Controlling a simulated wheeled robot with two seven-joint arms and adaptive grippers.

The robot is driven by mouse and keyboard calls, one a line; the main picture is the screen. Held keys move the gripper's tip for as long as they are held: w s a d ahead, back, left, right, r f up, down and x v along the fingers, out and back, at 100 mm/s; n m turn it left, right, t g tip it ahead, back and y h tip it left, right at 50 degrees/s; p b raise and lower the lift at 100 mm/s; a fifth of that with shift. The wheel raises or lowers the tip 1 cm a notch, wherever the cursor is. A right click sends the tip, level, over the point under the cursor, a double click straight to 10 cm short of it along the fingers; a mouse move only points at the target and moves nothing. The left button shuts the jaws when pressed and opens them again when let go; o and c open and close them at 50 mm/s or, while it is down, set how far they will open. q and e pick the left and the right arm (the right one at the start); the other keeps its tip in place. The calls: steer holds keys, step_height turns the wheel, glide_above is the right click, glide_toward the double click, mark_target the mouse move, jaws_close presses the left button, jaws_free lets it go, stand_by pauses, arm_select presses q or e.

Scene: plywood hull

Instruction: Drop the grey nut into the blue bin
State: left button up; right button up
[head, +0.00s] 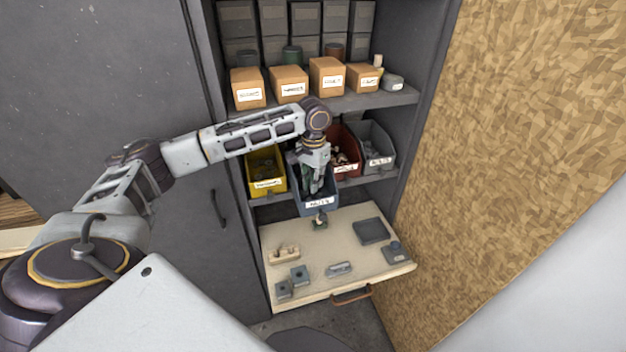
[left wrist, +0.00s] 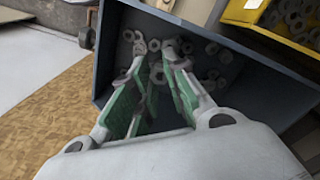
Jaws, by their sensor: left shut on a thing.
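The blue bin (head: 318,208) stands on the lower shelf, between the yellow and red bins, with a white label on its front. My left gripper (head: 314,188) points down into its opening. In the left wrist view the blue bin (left wrist: 255,65) lies below the fingers, with several grey nuts and washers inside. My left gripper (left wrist: 156,62) is shut on the grey nut (left wrist: 157,74), a small grey piece between the green finger pads, hard to tell from the nuts behind it. The nut is hidden in the head view. My right gripper is out of view.
A yellow bin (head: 265,172) stands left of the blue one; a red bin (head: 346,155) and a grey bin (head: 376,150) stand right. A pull-out board (head: 310,257) below holds several small parts. Cardboard boxes (head: 289,84) line the shelf above.

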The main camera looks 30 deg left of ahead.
arm_select(q)
steer(key=shift+a+f, duration=0.1)
steer(key=shift+f, duration=0.4)
stand_by(0.3)
steer(key=o, duration=0.8)
steer(key=shift+c, duration=0.2)
steer(key=shift+w+r, duration=0.1)
steer(key=shift+r, duration=0.65)
step_height(320, 180, up, 11)
steer(key=b, duration=0.2)
steer(key=shift+r, duration=0.15)
